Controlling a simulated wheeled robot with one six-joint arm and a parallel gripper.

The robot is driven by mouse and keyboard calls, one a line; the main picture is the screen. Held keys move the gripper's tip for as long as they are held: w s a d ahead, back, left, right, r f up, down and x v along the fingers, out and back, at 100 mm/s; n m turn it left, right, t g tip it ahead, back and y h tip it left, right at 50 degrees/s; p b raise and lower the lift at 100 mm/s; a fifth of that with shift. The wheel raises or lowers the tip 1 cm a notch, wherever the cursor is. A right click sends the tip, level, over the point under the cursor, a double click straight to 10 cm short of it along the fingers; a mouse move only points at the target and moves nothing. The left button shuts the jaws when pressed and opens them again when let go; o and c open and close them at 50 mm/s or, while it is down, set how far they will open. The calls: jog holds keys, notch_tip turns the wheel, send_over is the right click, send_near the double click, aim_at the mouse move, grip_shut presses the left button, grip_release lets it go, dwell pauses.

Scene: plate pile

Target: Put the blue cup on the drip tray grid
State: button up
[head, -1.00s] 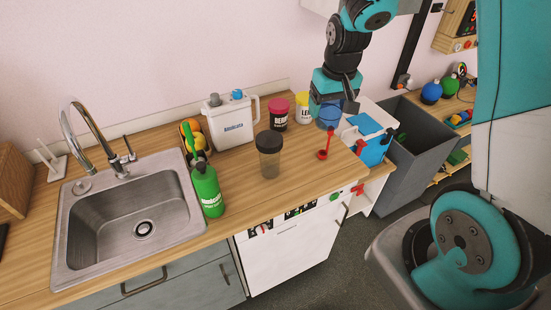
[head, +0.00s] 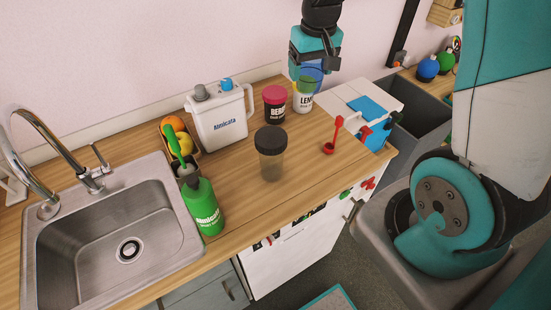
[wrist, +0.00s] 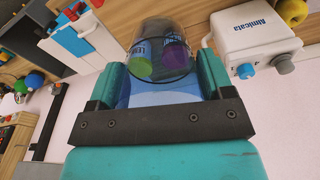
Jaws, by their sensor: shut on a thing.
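My gripper (head: 310,68) is shut on the blue cup (head: 311,78), a see-through blue tumbler. The cup is held in the air above the back right of the counter and overlaps the yellow-lidded jar in the head view. In the wrist view the cup (wrist: 155,92) sits between the two fingers of my gripper (wrist: 160,88), and two jars show tinted through it. I cannot make out a drip tray grid in either view.
A berry jar (head: 275,103) and lemon jar (head: 303,101) stand at the back. A sink (head: 120,240) is at left. The front right counter is fairly clear.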

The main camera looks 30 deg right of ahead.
aim_at(307, 86)
jog(key=f+b, duration=0.4)
jog(key=f, duration=0.1)
jog(key=shift+w+f, duration=0.1)
jog(key=shift+w, duration=0.1)
notch_tip(307, 86, down, 20)
jog(key=p, duration=0.4)
jog(key=o, duration=0.9)
